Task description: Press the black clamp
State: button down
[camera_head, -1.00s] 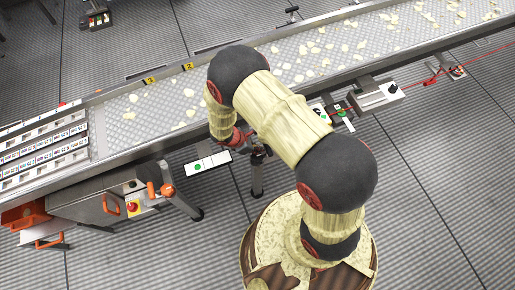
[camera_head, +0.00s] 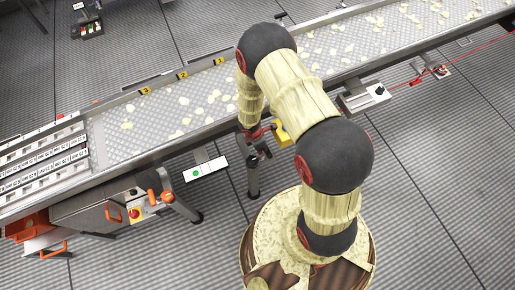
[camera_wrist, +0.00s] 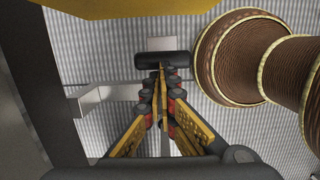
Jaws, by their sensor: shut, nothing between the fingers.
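A dark rounded bar (camera_wrist: 172,58), which looks like the black clamp, lies across the tips of my gripper (camera_wrist: 161,76) in the wrist view. The fingers are closed together with nothing between them. The tips overlap the bar in the picture; I cannot tell whether they touch it. A grey metal bracket (camera_wrist: 108,92) is beside the fingers on the left. In the head view my gripper (camera_head: 262,152) is small and dark, below the arm's wrist at the conveyor's near edge. The clamp cannot be made out clearly there.
The conveyor (camera_head: 120,139) with pale flakes runs diagonally behind my arm. A yellow block (camera_head: 282,134) is right beside the gripper; a yellow surface (camera_wrist: 130,7) tops the wrist view. A white panel with a green dot (camera_head: 206,169) and a box with a black knob (camera_head: 365,97) line the near edge.

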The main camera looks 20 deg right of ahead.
jog(key=shift+d+f+b, duration=0.2)
jog(key=shift+d+b, duration=0.05)
jog(key=shift+d, duration=0.75)
jog(key=shift+d+f+b, duration=0.2)
jog(key=shift+d, duration=0.75)
jog(key=shift+d+f, duration=0.15)
jog(key=shift+d, duration=0.25)
dwell(0.8)
dwell(0.6)
jog(key=r+p, duration=0.1)
jog(key=a+r+p, duration=0.2)
jog(key=shift+a+r, duration=0.25)
jog(key=shift+r, duration=0.1)
notch_tip(320, 180, up, 9)
jog(key=d+p, duration=0.1)
jog(key=p, duration=0.1)
jog(key=shift+r+p, duration=0.2)
jog(key=shift+p, duration=0.2)
jog(key=shift+d, duration=0.1)
